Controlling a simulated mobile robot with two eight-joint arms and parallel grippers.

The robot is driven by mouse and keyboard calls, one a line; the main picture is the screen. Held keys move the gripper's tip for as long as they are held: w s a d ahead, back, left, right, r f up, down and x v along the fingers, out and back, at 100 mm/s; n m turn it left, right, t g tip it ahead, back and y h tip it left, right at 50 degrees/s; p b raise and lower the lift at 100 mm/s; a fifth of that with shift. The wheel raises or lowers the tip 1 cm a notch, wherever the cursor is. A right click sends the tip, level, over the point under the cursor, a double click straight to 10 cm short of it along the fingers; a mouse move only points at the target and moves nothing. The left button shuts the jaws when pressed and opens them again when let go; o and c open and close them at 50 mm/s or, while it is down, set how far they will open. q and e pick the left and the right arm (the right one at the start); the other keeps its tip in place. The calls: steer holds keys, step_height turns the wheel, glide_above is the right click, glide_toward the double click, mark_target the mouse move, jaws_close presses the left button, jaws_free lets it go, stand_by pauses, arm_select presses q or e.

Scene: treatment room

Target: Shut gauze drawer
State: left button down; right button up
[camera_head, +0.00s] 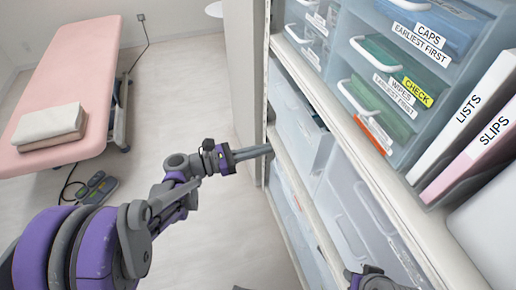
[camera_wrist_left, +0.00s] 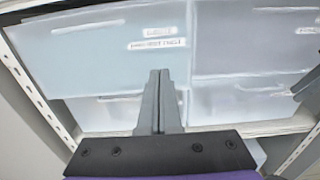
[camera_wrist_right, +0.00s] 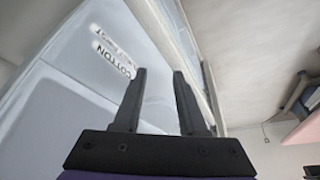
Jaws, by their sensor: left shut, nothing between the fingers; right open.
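A pale translucent drawer (camera_head: 301,126) on the shelf below the blue drawer units juts out past its neighbour in the head view. In the left wrist view this drawer front (camera_wrist_left: 90,55) fills the upper left; its two labels are too blurred to read, so I cannot confirm it is the gauze drawer. My left gripper (camera_head: 270,149) is shut and empty, its tips at or close to the drawer front; contact is unclear. The shut fingers also show in the left wrist view (camera_wrist_left: 160,74). My right gripper (camera_wrist_right: 159,74) is open and empty before a drawer labelled COTTON (camera_wrist_right: 90,50).
White shelf edges (camera_head: 365,160) run along the unit. Blue drawers labelled CAPS and WIPES (camera_head: 385,85) and LISTS and SLIPS binders (camera_head: 465,120) stand above. A pink treatment couch (camera_head: 75,65) with folded towels stands left. The floor between is mostly clear.

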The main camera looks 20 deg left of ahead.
mark_target(305, 138)
arm_select(q)
steer(key=x, duration=0.9)
steer(key=shift+w+d, duration=0.3)
arm_select(e)
steer(key=shift+w+f, duration=0.1)
steer(key=shift+f, duration=0.25)
arm_select(q)
steer(key=x, duration=0.4)
steer(key=shift+w+d+b, duration=0.25)
steer(key=shift+d+b, duration=0.05)
steer(key=shift+d, duration=0.05)
steer(key=shift+r, duration=0.1)
arm_select(e)
steer(key=shift+a, duration=0.1)
